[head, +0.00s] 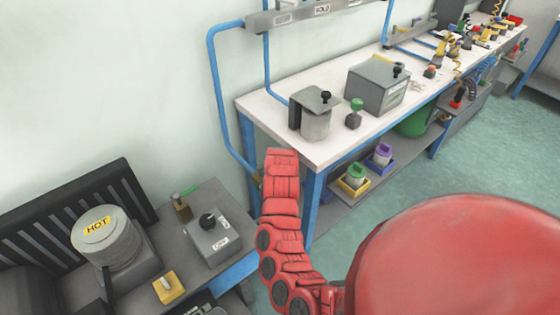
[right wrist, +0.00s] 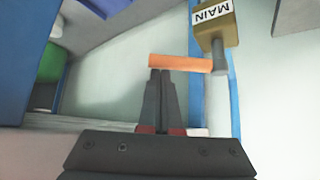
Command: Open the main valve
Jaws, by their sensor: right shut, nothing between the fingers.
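The main valve (right wrist: 215,22) is a tan block with a white "MAIN" label on a blue pipe in the right wrist view. Its orange lever (right wrist: 180,62) sticks out sideways to the left from a grey stem. My right gripper (right wrist: 161,74) is shut and empty, its fingertips at the lever's left part; I cannot tell whether they touch it. In the head view my red right arm reaches up beside the white table's corner and hides the gripper. A small brownish part on the blue pipe shows just left of the arm. My left gripper is not in view.
A white workbench (head: 345,130) with blue legs stands right of the arm, carrying a grey box (head: 376,92) and a metal canister (head: 316,122). At lower left are a "HOT" pot (head: 106,242), a grey knob box (head: 212,241) and a yellow block (head: 168,288). Floor at right is clear.

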